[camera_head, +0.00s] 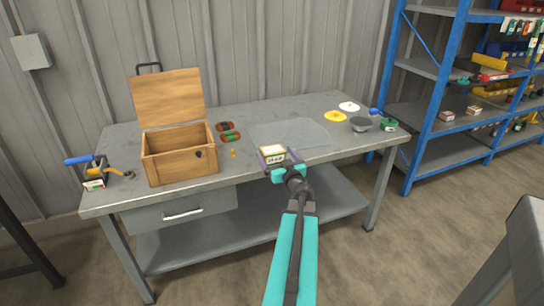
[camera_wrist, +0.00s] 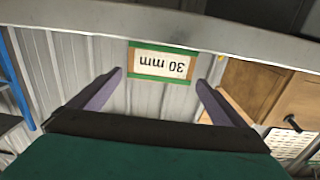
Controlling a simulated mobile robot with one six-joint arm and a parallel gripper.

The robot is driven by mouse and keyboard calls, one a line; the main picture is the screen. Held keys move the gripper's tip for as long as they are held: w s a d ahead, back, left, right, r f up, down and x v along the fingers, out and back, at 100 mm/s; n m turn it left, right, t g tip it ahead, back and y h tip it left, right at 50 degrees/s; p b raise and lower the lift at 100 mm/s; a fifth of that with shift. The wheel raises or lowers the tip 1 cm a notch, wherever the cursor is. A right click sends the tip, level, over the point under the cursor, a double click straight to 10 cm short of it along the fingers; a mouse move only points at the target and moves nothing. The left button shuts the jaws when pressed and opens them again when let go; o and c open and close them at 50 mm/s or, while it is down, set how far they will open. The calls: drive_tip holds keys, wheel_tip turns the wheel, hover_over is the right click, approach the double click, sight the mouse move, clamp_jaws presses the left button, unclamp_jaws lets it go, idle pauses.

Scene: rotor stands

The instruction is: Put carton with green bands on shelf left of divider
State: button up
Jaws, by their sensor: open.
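The carton with green bands (camera_head: 272,154) is at the front edge of the workbench, just beyond my gripper. In the wrist view the carton (camera_wrist: 162,64) shows a white label reading "30 mm", upside down, with green along its edges. My gripper (camera_head: 277,160) is open, with its purple fingers apart. In the wrist view the carton appears in the gap between the fingertips (camera_wrist: 168,80); I cannot tell whether they touch it. The blue shelf rack (camera_head: 447,70) stands at the right with grey boards. I cannot make out a divider clearly.
An open wooden box (camera_head: 180,160) stands left on the workbench (camera_head: 300,112). Another small carton (camera_head: 94,184) lies by a blue-handled tool at the left end. Two cartons (camera_head: 447,116) sit on the rack.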

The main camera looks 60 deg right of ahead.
sight(272, 148)
drive_tip(key=shift+x, duration=2.4)
drive_tip(key=c, duration=1.4)
